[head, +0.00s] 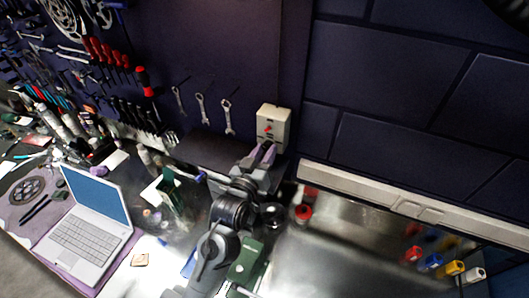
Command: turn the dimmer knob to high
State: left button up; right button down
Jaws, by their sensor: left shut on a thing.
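A pale dimmer box (275,115) is mounted on the dark wall just right of the hanging wrenches. A small red mark or part (268,128) shows on its front face. My left gripper (267,147) reaches up from below, with its fingertips at the lower front of the box. It is shut on the dimmer knob, which the fingers mostly hide, so I cannot read its setting. My right gripper is not in view.
Several wrenches (201,108) hang left of the box. A dark shelf (203,150) juts out below them. An open laptop (88,225) stands at the left. A red-capped item (303,213) stands right of my arm. The shiny bench (345,255) is mostly clear at centre right.

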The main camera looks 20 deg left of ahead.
pick_arm(q)
jog(key=shift+r+m+p, duration=0.1)
jog(key=shift+m+p, duration=0.8)
jog(key=shift+p, duration=0.15)
jog(key=m+p, duration=0.2)
jog(key=shift+m, duration=0.3)
jog(key=m+p, duration=0.5)
jog(key=m, duration=0.1)
jog(key=m+p, duration=0.4)
jog(key=m, duration=0.2)
jog(key=shift+m, duration=0.3)
jog(key=m+p, duration=0.2)
jog(key=m, duration=0.1)
jog(key=shift+m, duration=0.4)
jog(key=shift+m+p, duration=0.3)
jog(key=shift+m, duration=0.4)
jog(key=o, duration=1.1)
jog(key=shift+c, duration=0.2)
